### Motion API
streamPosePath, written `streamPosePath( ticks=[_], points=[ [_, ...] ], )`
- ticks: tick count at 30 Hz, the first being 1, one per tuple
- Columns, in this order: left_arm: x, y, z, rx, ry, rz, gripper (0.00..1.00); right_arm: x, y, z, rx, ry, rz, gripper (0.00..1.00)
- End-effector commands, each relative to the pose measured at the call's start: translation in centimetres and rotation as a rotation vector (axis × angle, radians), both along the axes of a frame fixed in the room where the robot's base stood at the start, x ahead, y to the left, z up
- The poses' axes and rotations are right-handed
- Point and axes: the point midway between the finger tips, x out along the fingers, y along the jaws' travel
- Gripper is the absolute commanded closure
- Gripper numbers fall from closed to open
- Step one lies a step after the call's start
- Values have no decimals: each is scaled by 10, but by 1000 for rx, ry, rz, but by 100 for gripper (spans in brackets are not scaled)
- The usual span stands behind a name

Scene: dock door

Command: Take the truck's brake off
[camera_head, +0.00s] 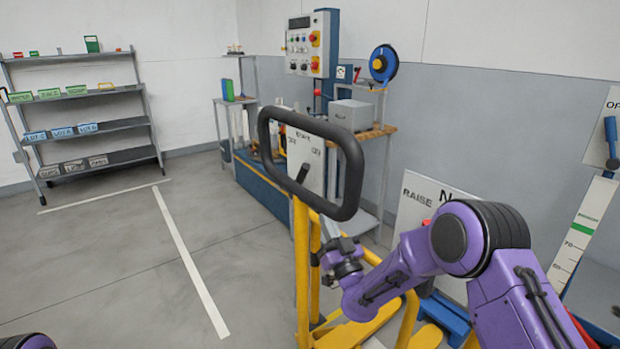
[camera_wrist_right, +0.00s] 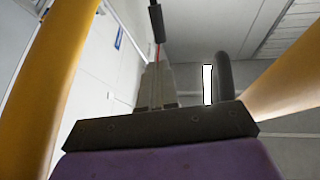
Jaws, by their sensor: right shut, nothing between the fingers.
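The truck is yellow, with a black loop handle (camera_head: 352,165) and yellow posts (camera_head: 301,265). Behind the loop is a pale plate marked "Brake" (camera_head: 307,155), with small words on both sides that I cannot read surely. A short dark lever (camera_head: 303,173) shows at its lower part. My right gripper (camera_head: 328,226) is just below the loop, beside the posts, apart from the lever. In the right wrist view its fingers (camera_wrist_right: 156,82) are shut and empty. A dark rod with a thick grip (camera_wrist_right: 157,24) hangs beyond them. My left gripper is out of view.
A yellow post (camera_wrist_right: 62,75) flanks the right gripper closely. A control panel (camera_head: 308,45) and workbench (camera_head: 378,133) stand behind the truck. A "RAISE" board (camera_head: 420,205) is at right. Shelves (camera_head: 80,95) stand at far left, with open floor (camera_head: 120,250) before them.

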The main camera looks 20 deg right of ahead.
Motion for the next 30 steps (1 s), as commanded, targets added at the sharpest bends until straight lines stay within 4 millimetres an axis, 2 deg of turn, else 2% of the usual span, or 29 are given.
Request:
streamPosePath(
  ticks=[9,15,21,30],
  points=[
    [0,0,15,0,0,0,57,61,7,36,1,-2,-2,100],
    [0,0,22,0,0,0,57,94,11,54,2,0,-2,100],
    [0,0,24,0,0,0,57,109,13,62,0,1,0,100],
    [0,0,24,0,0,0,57,111,14,62,0,1,0,100]
  ],
)
